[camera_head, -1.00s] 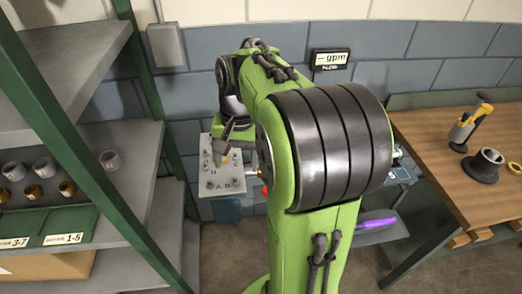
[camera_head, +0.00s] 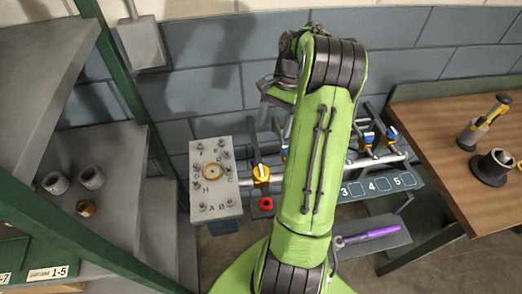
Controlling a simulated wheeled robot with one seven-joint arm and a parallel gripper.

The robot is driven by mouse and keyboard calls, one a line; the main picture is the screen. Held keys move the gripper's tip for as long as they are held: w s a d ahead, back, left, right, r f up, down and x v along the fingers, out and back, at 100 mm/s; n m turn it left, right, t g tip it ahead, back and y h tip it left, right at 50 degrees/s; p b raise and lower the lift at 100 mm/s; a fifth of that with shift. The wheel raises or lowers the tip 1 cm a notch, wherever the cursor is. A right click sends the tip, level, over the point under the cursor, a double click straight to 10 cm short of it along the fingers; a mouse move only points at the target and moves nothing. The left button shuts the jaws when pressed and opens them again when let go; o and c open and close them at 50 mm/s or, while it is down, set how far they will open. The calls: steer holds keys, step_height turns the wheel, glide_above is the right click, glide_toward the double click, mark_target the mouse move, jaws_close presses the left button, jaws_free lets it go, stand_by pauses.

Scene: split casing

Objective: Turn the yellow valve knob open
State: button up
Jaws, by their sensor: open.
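A yellow valve (camera_head: 261,174) with a pale handle sits on the pipe row, just right of the grey bolted block (camera_head: 216,200). I take it as the valve with the yellow knob; its handle setting is too small to tell. My gripper (camera_head: 266,97) is above and slightly right of this valve, apart from it, open and empty as far as I can see.
My arm hides the middle of the pipe row. Blue valves (camera_head: 368,140) stand right of it, above a numbered strip (camera_head: 378,186). A red round part (camera_head: 266,203) is below the yellow valve. A shelf rack (camera_head: 112,140) stands left, a wooden bench (camera_head: 440,140) right.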

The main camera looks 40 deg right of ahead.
mark_target(262, 169)
steer(key=b+x, duration=0.1)
steer(key=x, duration=0.4)
steer(key=b+x, duration=0.1)
steer(key=x, duration=0.4)
steer(key=b+x, duration=0.1)
steer(key=x, duration=0.4)
steer(key=shift+s+a+f, duration=0.2)
steer(key=shift+s+f, duration=0.1)
steer(key=c, duration=1)
